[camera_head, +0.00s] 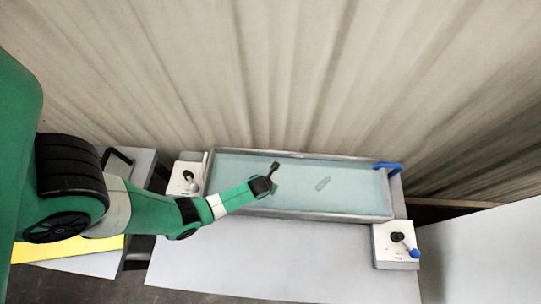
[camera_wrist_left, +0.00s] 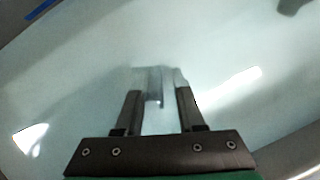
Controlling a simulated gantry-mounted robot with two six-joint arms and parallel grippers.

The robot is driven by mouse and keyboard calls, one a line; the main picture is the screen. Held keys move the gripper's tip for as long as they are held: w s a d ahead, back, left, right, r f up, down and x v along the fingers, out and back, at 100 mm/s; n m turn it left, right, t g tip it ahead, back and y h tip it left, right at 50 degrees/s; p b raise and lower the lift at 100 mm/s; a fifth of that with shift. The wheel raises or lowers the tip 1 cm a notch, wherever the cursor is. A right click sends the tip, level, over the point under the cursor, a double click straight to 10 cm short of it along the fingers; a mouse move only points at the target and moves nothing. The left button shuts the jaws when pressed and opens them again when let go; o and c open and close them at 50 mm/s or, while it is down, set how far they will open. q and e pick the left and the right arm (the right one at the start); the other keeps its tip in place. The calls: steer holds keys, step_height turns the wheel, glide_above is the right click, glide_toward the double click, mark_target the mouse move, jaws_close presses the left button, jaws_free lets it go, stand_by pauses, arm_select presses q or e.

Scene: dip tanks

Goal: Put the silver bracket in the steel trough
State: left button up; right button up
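The steel trough (camera_head: 340,215) is a long, shallow tank of pale blue-green liquid in the head view. My left gripper (camera_head: 274,172) is over the left half of the trough, its fingers towards the back wall. In the left wrist view the silver bracket (camera_wrist_left: 158,80) sits between the fingertips of my left gripper (camera_wrist_left: 159,95), with a finger against each side. Its far end sticks out past the tips and looks blurred. Whether it touches the liquid I cannot tell. My right gripper is not in view.
A small pale strip (camera_head: 323,184) shows in the liquid right of my gripper; it may be a part or a reflection. A blue handle (camera_head: 388,166) is at the trough's right end. Control boxes with levers stand at left (camera_head: 184,178) and right (camera_head: 396,246). The front table (camera_head: 270,265) is clear.

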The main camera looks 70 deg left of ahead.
arm_select(q)
steer(key=p+v, duration=1.1)
steer(key=v, duration=0.1)
steer(key=shift+s+r, duration=0.1)
